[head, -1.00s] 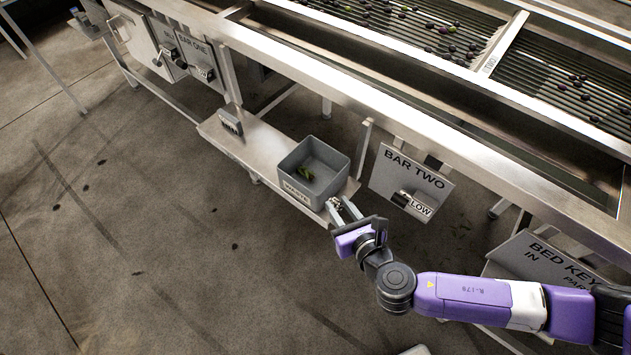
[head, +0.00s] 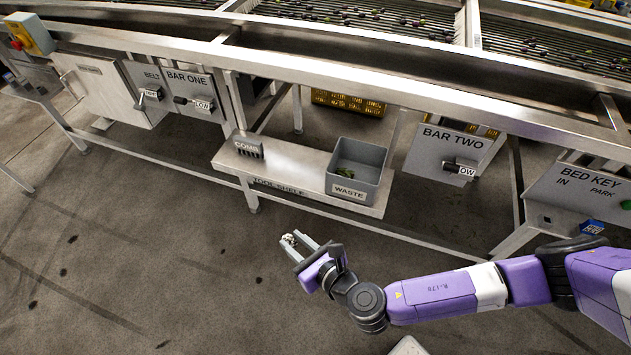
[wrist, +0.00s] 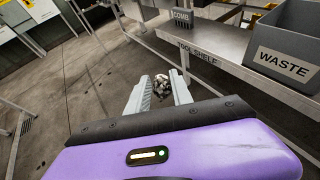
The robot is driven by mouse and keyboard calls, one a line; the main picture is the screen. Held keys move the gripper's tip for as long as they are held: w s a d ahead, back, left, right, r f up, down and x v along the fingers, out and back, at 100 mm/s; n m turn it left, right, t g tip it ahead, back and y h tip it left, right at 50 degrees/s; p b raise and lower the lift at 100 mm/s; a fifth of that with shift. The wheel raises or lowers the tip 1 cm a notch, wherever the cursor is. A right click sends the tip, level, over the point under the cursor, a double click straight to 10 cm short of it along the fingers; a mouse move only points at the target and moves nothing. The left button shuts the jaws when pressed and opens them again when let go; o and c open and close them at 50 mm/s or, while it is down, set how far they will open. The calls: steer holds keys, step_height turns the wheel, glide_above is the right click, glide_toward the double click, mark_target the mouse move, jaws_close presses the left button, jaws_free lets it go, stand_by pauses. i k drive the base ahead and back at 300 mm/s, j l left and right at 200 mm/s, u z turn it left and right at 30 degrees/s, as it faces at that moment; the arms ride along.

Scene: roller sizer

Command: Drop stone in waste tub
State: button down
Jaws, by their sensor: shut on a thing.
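My gripper (head: 303,244) is shut on a small, mottled grey-and-white stone (head: 290,239). The stone also shows between the fingertips in the wrist view (wrist: 161,87). The grey waste tub (head: 369,186), labelled WASTE, stands on the right end of the tool shelf. Some green leaves (head: 345,173) lie inside it. In the head view, my gripper is in front of the shelf and to the lower left of the tub, apart from it. In the wrist view the tub (wrist: 290,40) is at the upper right.
The tool shelf (head: 290,171) carries a block labelled COMB (head: 247,145) at its left end. A metal rail (head: 420,238) runs below the shelf. The BAR TWO panel (head: 440,150) with a lever is right of the tub. The floor left of my gripper is clear.

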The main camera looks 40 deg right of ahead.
mark_target(364, 179)
steer(key=j+z, duration=0.35)
steer(key=i+j+z, duration=0.1)
steer(key=j+z, duration=0.6)
steer(key=k+j, duration=0.05)
